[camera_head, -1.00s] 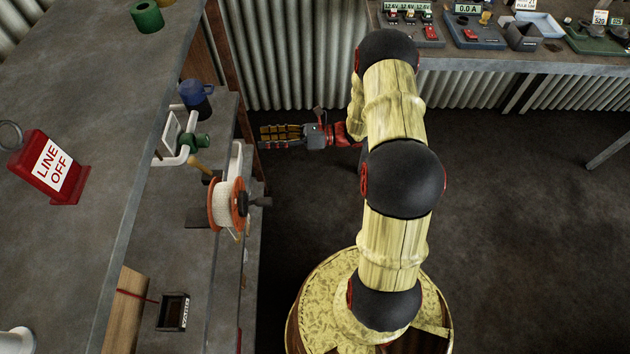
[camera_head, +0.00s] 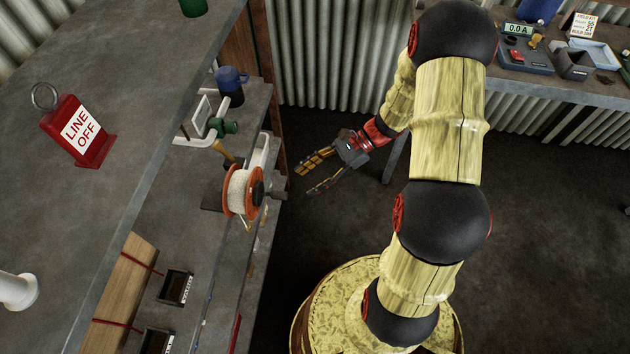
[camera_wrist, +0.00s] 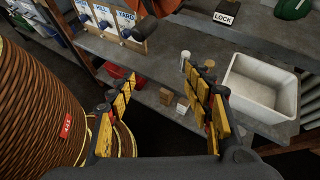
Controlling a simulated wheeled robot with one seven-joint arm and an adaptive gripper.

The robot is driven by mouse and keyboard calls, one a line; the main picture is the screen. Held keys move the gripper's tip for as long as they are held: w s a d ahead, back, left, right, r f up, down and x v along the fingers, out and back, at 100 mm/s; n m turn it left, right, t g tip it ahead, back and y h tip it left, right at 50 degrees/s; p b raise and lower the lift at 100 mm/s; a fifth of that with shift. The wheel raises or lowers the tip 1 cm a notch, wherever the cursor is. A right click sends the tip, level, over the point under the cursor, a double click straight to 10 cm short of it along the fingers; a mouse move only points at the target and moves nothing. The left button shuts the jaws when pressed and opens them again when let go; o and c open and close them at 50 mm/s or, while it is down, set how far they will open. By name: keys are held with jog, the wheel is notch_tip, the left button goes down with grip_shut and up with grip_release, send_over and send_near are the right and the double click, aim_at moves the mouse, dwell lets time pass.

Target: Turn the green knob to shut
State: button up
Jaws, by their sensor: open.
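The green knob (camera_head: 230,127) sticks out sideways from a white pipe fitting (camera_head: 204,137) on the left bench, in the head view. My gripper (camera_head: 308,180) is open and empty, over the dark floor to the right of and below the knob. Clear space lies between them, with the bench edge in between. In the wrist view my two yellow-padded fingers (camera_wrist: 155,82) are spread wide with nothing between them.
An orange reel of white cord (camera_head: 240,192) stands by the bench edge, close to my gripper. A blue mug (camera_head: 231,82) is behind the knob. A red LINE OFF sign (camera_head: 78,130) stands on the upper shelf. A white tub (camera_wrist: 262,88) shows in the wrist view.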

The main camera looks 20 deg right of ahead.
jog(key=shift+s+r+n+g+h, duration=0.3)
jog(key=shift+s+r+n+h, duration=0.05)
jog(key=shift+s+n, duration=0.3)
jog(key=shift+s+r+n+g+h, duration=0.3)
jog(key=shift+s+r+n+h, duration=0.05)
jog(key=shift+s+n, duration=0.25)
jog(key=s+d+r+n+g+h, duration=0.1)
jog(key=s+d+r+n+h, duration=0.4)
jog(key=s+n, duration=0.3)
jog(key=s+a+r+n+t+h, duration=0.2)
jog(key=a+r+n+t, duration=0.1)
jog(key=r, duration=0.7)
jog(key=s+a+r+n+t+h, duration=0.1)
jog(key=a+r+n+t+h, duration=0.2)
jog(key=r, duration=0.8)
jog(key=shift+s+a+n+t+h, duration=0.3)
jog(key=shift+s+a+n+t, duration=0.1)
jog(key=shift+n+t, duration=0.4)
